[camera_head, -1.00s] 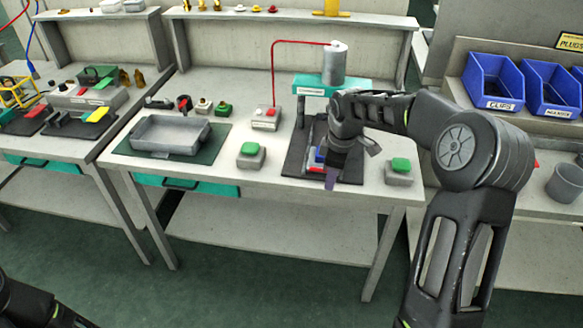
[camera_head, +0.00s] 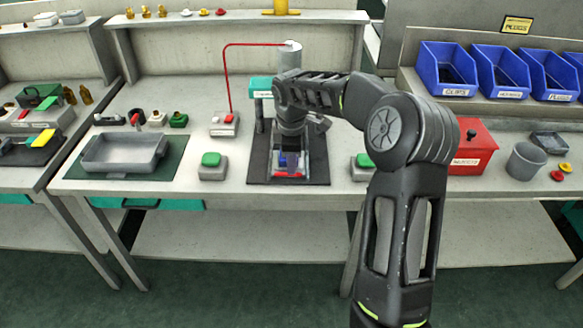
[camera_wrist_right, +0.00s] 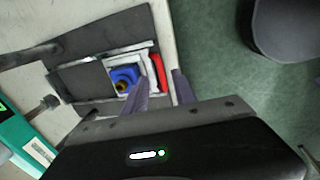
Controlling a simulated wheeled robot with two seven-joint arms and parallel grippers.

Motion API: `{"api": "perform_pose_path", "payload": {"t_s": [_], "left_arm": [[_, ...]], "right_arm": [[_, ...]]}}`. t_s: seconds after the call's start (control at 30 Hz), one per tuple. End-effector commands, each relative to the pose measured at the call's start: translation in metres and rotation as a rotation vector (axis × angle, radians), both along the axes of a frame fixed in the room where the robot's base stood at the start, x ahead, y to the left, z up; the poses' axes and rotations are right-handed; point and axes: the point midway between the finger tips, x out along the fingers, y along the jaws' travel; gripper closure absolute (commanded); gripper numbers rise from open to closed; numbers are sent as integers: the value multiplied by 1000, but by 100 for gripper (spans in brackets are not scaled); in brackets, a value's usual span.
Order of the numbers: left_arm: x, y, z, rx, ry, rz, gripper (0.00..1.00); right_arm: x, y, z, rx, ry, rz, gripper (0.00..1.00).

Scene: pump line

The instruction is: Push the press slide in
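The press slide (camera_wrist_right: 144,62) is a pale tray at the press on the middle bench. A blue part (camera_wrist_right: 124,76) with a dark-yellow tip sits in it, and a red handle bar (camera_wrist_right: 157,73) runs along its front edge. The handle also shows in the head view (camera_head: 288,175). My right gripper (camera_wrist_right: 160,76) is open over the slide's front. One finger is on the blue part's side of the handle and the other is beyond it, with visible gaps. Contact cannot be told. My right wrist hides part of the press in the head view. My left gripper is out of view.
Green-button boxes (camera_head: 212,168) stand left and right of the dark press mat (camera_head: 318,160). A grey tray (camera_head: 165,150) is at left. A red box (camera_head: 473,148) and grey cup (camera_head: 525,160) stand at right. The floor before the bench is clear.

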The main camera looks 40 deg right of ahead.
Motion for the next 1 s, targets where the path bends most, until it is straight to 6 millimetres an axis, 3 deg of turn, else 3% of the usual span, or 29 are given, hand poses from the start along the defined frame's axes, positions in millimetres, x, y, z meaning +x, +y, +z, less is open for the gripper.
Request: {"api": "perform_pose_path", "payload": {"t_s": [0.13, 0.3, 0.6, 1.0], "left_arm": [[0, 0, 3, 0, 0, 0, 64], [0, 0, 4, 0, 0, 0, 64], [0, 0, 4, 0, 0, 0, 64], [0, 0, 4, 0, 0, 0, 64]], "right_arm": [[3, -2, -23, 2, 3, 0, 68], [5, -4, -38, 1, 2, 0, 68], [6, -4, -40, 2, 0, -1, 68], [6, -4, -39, 2, 0, -1, 100]]}}
